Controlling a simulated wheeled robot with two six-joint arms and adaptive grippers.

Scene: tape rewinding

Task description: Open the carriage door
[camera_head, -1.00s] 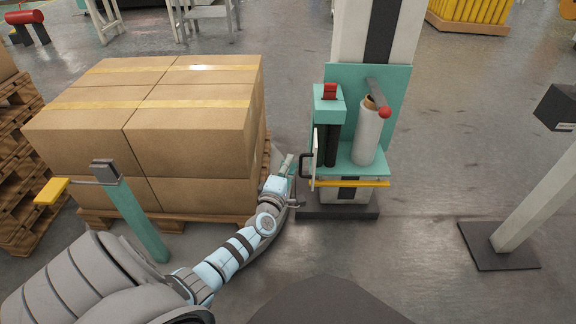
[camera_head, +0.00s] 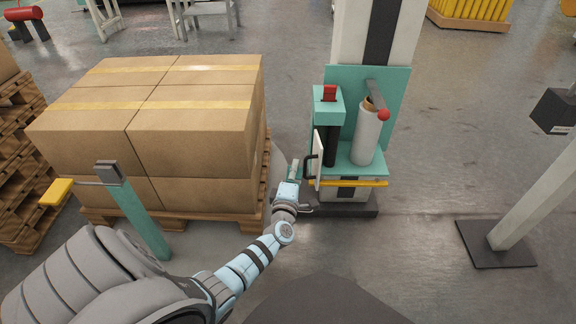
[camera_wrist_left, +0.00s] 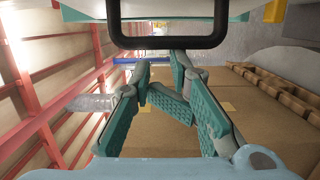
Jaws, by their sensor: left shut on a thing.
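The carriage (camera_head: 369,154) is the teal unit on the post, with a roll of film (camera_head: 368,137) and a dark roller (camera_head: 330,146). Its door (camera_head: 320,160) is a thin white panel seen nearly edge-on at the left side, with a black handle (camera_head: 308,166). The handle also shows as a dark bar (camera_wrist_left: 168,42) across the top of the left wrist view. My left gripper (camera_head: 294,169) is at the handle, left of the door. Its teal fingers (camera_wrist_left: 172,88) are shut on the handle; the exact contact is hard to see. My right gripper is out of view.
Taped cardboard boxes (camera_head: 190,130) stand on a wooden pallet (camera_head: 182,224) close left of my arm. A teal post (camera_head: 138,215) with a yellow-ended arm stands at their front. A yellow bar (camera_head: 360,183) runs below the carriage.

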